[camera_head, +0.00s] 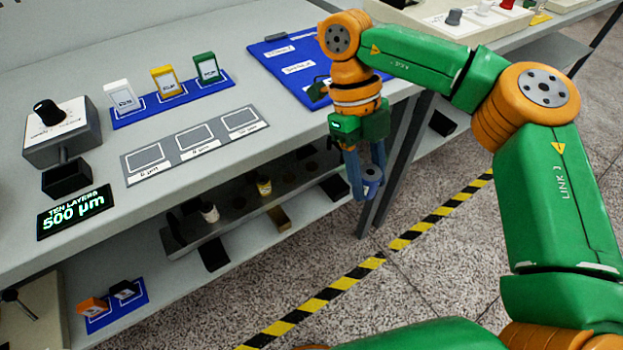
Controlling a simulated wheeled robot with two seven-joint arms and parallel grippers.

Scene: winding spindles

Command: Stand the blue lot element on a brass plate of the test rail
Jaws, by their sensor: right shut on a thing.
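My right gripper (366,188) hangs off the right front of the bench with its fingers pointing down. It is shut on the blue lot element (373,177), a small blue-grey cylinder, partly hidden by the fingers. The dark test rail (222,234) lies below the bench's front edge, to the left of the gripper. A white element (209,211) and a yellow element (264,185) stand on it. Dark round spots show along the rail; I cannot clearly tell which are brass plates. The held element is apart from the rail. My left gripper is not in view.
The bench (235,80) carries a blue card rack (190,95), a grey card panel (195,142), a knob box (62,132) and a display (75,211) reading 500 µm. A lower shelf (190,280) runs below the rail. Striped floor tape (340,283) crosses the open floor.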

